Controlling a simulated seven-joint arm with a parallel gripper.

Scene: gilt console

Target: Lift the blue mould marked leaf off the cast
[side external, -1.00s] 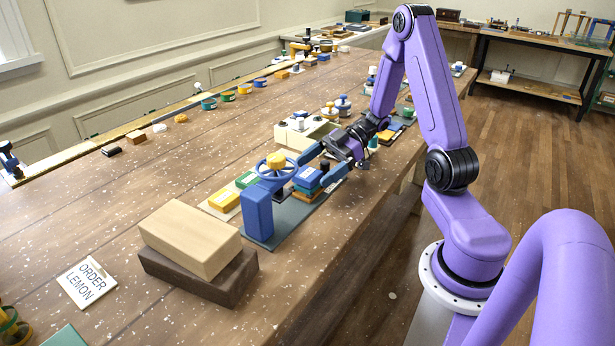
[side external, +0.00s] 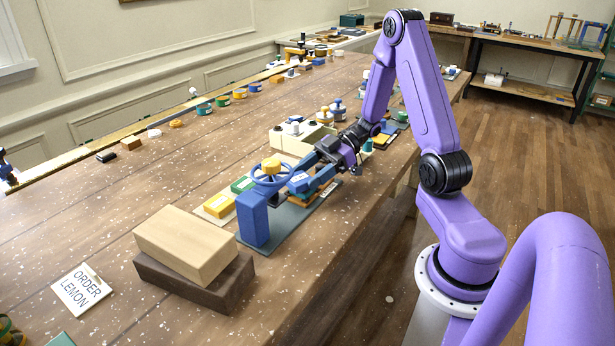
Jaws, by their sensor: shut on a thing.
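The blue mould (side external: 299,184) with a small white label sits at the press's mat, beside the blue press with its handwheel (side external: 270,174). The label is too small to read. My gripper (side external: 305,177) is shut on the blue mould, with its blue fingers reaching in from the upper right. An orange-brown piece (side external: 306,199) shows just under the mould; I cannot tell whether the two touch. The fingers and wheel hide part of the mould.
A yellow block (side external: 219,205) and a green block (side external: 242,184) lie left of the press. Stacked wooden blocks (side external: 187,243) stand in front. A cream box (side external: 292,141) is behind my gripper. Small pots line the far edge. The table's left middle is clear.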

